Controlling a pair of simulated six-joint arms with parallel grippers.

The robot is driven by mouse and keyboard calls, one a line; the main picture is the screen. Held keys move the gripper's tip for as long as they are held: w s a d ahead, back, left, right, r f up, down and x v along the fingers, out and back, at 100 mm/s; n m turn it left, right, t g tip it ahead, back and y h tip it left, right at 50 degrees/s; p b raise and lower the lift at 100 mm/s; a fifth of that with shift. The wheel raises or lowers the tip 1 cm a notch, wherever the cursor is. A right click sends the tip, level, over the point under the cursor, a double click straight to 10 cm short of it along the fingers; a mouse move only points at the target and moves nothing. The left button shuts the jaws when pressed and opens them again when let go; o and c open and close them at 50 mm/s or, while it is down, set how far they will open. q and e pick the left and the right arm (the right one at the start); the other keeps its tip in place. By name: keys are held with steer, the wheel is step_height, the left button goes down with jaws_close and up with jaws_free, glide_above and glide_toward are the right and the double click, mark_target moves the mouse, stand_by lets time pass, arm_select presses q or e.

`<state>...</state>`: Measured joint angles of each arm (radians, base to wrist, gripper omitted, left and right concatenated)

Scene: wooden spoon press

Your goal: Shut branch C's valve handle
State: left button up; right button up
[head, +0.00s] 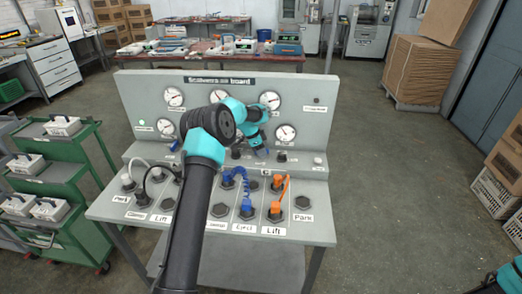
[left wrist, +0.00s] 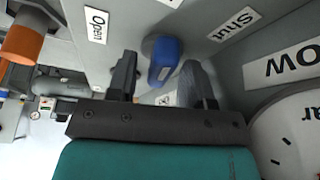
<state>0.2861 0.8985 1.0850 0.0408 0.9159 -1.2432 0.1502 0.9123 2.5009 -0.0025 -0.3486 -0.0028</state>
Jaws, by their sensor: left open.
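A blue valve handle (left wrist: 164,58) shows in the left wrist view, standing out from the grey board between an "Open" label (left wrist: 95,25) and a "Shut" label (left wrist: 236,24). My left gripper (left wrist: 160,75) is open, with one dark finger on each side of the handle; I cannot tell whether either touches it. In the head view my left gripper (head: 260,150) is at the lower part of the gauge board (head: 225,82), and my arm hides part of the bench. The branch letter of this handle is not readable. My right gripper is out of view.
Several round gauges sit on the board. The bench top in front carries dark sockets, a blue hose (head: 238,176) and an orange hose (head: 281,190). A green cart (head: 70,205) stands at the left.

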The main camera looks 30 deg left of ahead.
arm_select(q)
steer(key=shift+r, duration=0.1)
steer(key=v, duration=1.7)
steer(key=shift+r, duration=0.15)
steer(key=shift+o, duration=0.2)
steer(key=shift+s, duration=0.1)
steer(key=o, duration=0.5)
steer(key=shift+d+n, duration=0.15)
steer(key=shift+n, duration=0.15)
steer(key=shift+c, duration=0.2)
steer(key=o, duration=0.4)
steer(key=n, duration=0.1)
steer(key=n+y, duration=0.1)
steer(key=shift+s+d+f+n, duration=0.25)
steer(key=shift+d+f+n, duration=0.05)
steer(key=shift+d+n, duration=0.1)
steer(key=shift+o, duration=0.3)
steer(key=shift+s+d+f+n+g+y, duration=0.1)
steer(key=shift+d+n+g+y, duration=0.1)
steer(key=shift+n+y, duration=0.3)
steer(key=shift+d+f+n+g+y, duration=0.1)
steer(key=shift+d+n+g+y, duration=0.1)
steer(key=shift+n, duration=0.5)
steer(key=d+r+n+t+y, duration=0.1)
steer(key=d+n+y, duration=0.3)
steer(key=d+n, duration=0.4)
steer(key=n, duration=0.4)
steer(key=shift+t, duration=0.3)
